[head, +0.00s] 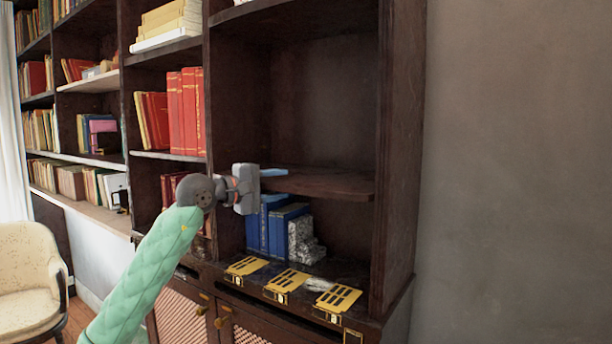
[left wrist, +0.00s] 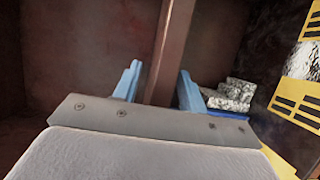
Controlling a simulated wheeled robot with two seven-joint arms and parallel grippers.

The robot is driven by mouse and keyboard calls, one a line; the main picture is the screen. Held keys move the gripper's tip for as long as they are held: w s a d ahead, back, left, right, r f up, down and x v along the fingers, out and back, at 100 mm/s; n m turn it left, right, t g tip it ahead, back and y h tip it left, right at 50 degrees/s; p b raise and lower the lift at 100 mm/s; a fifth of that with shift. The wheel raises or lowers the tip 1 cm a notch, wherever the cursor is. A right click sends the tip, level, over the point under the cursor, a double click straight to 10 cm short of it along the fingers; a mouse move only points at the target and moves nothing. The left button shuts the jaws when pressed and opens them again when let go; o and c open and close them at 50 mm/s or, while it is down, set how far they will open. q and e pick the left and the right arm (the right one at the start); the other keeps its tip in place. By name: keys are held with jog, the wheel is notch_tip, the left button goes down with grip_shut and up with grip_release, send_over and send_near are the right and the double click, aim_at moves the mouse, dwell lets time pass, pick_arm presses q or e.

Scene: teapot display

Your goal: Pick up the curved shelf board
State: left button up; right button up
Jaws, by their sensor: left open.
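The curved shelf board (head: 325,184) is dark brown wood and lies level across the right bay of the bookcase, above the blue books. My left gripper (head: 274,173) is at the board's left front part, its blue fingers pointing right into the bay. In the left wrist view the board (left wrist: 174,45) shows edge-on as a brown strip running between the two open fingers of my left gripper (left wrist: 158,78). The jaws are open and not closed on it. The board's near end is hidden behind the gripper body. My right gripper is not in view.
Blue books (head: 277,225) and a grey stone bookend (head: 303,240) stand below the board. Yellow slotted plates (head: 338,298) lie along the cabinet ledge. The bookcase's right side wall (head: 400,150) closes the bay. The space above the board is empty.

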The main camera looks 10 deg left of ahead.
pick_arm(q)
jog(key=shift+c, duration=0.2)
grip_shut()
jog(key=shift+f, duration=0.15)
dwell(1.1)
